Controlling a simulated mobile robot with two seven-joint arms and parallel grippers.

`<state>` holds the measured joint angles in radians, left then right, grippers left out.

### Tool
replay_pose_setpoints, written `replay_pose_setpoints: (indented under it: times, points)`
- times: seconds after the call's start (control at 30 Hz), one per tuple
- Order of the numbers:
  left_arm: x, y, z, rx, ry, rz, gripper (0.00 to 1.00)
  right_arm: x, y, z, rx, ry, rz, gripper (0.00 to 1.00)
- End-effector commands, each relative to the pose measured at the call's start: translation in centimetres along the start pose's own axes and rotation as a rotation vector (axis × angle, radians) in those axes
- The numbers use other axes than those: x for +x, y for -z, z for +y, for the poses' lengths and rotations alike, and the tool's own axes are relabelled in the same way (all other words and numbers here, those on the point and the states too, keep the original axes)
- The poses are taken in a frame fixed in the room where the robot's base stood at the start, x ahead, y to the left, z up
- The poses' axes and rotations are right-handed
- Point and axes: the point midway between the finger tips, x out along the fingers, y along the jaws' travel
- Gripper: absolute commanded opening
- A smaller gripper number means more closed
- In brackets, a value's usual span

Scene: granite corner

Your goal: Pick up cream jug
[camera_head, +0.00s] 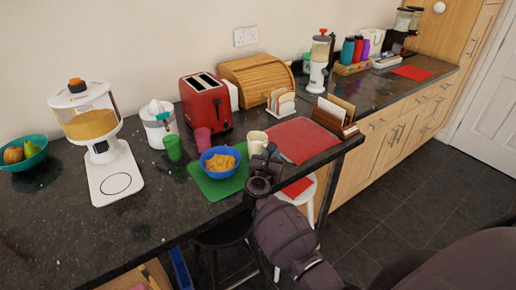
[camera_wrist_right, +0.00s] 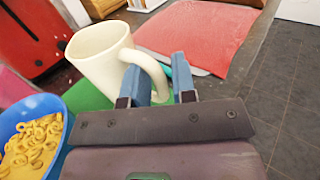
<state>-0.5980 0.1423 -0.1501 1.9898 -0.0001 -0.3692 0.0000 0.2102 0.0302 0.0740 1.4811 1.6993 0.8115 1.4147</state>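The cream jug (camera_head: 257,141) stands upright at the right edge of the green mat, between the blue bowl and the red mat. In the right wrist view the cream jug (camera_wrist_right: 98,52) is close at upper left, with its handle toward my right gripper. My right gripper (camera_head: 266,151) is at the handle side. In the wrist view its fingers (camera_wrist_right: 160,75) are apart, with the handle showing between them. A gap seems to show beside the right finger; any contact with the left finger is unclear. My left gripper is out of view.
A blue bowl of yellow food (camera_head: 220,160) sits on the green mat (camera_head: 200,188) left of the jug. A red toaster (camera_head: 205,102) and toast rack (camera_head: 280,102) stand behind. The red mat (camera_head: 305,138) is clear. The counter's front edge is close.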

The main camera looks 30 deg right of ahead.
Motion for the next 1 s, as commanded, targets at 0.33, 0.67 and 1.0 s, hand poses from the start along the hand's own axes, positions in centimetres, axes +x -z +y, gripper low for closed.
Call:
replay_pose_setpoints:
  times: [0.33,0.67,1.0]
  points:
    - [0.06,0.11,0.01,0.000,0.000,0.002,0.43,0.19,0.02,0.00,0.001,0.000,0.001,0.13]
    - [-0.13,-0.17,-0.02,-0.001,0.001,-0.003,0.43,0.19,-0.08,0.04,0.002,0.000,-0.001,0.00]
    - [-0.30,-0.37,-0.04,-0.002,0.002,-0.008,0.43,0.18,-0.28,0.04,0.002,0.000,-0.001,0.00]
